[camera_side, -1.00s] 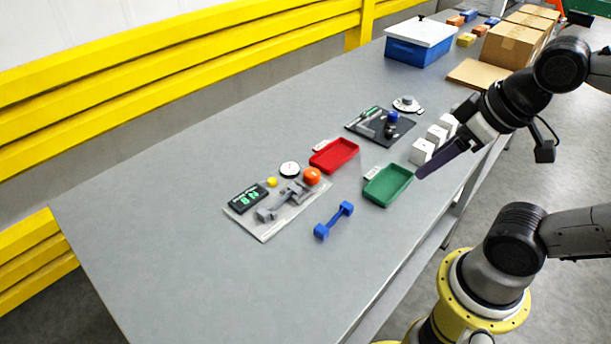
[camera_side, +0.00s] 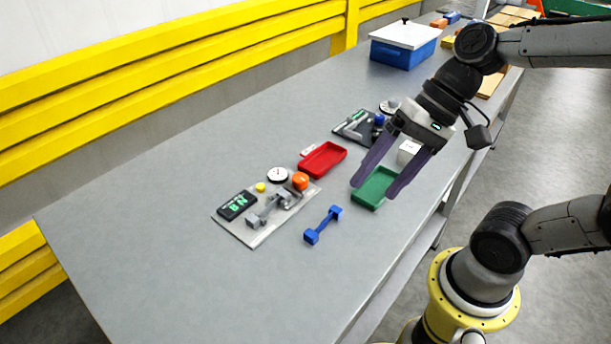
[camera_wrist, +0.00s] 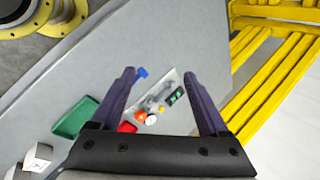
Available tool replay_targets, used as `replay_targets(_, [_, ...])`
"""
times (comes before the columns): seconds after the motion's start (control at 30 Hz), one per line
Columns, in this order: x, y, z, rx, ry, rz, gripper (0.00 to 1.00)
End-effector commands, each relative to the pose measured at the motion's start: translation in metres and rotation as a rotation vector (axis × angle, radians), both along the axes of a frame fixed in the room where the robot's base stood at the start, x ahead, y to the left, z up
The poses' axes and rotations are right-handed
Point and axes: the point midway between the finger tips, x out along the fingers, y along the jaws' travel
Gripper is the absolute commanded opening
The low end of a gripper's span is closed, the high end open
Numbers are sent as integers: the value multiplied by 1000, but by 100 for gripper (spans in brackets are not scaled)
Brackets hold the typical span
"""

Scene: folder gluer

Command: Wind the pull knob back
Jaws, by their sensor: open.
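An orange round knob (camera_side: 300,180) sits at the far right corner of a light grey plate (camera_side: 254,237), beside a grey metal mechanism (camera_side: 263,217). A black display with green digits (camera_side: 237,206), a yellow button (camera_side: 260,187) and a white dial (camera_side: 278,174) are also there. In the wrist view the orange knob (camera_wrist: 140,117) and dial (camera_wrist: 151,122) show between the fingers. A blue knob (camera_side: 379,119) is on a dark plate (camera_side: 352,127) further back, partly hidden by my arm. Which one is the pull knob, I cannot tell. My gripper (camera_side: 375,190) is open and empty, over the green tray.
A red tray (camera_side: 323,160) and a green tray (camera_side: 368,201) stand right of the grey plate. A blue dumbbell-shaped part (camera_side: 322,225) lies in front. White blocks (camera_side: 408,151) are behind my gripper. A blue box (camera_side: 402,50) stands far back. The left table is clear.

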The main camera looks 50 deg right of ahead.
Motion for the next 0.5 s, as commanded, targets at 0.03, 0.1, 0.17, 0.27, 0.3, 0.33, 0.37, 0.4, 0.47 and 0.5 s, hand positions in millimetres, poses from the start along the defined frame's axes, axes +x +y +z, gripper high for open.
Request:
replay_targets(0.03, [17,2,-6,113,84,-111,78])
replay_targets(0.1, [41,2,-11,277,181,-264,78])
replay_targets(0.17, [63,-4,-18,415,256,-399,78])
replay_targets(0.27, [100,-27,-34,643,359,-627,78])
replay_targets(0.3, [113,-41,-42,732,392,-721,78])
replay_targets(0.33, [122,-53,-49,800,414,-790,78])
replay_targets(0.37, [130,-66,-58,864,434,-859,78])
replay_targets(0.4, [138,-85,-70,945,453,-948,78])
replay_targets(0.47, [144,-111,-89,1049,473,-1065,78])
replay_targets(0.5, [145,-127,-102,1102,481,-1130,78])
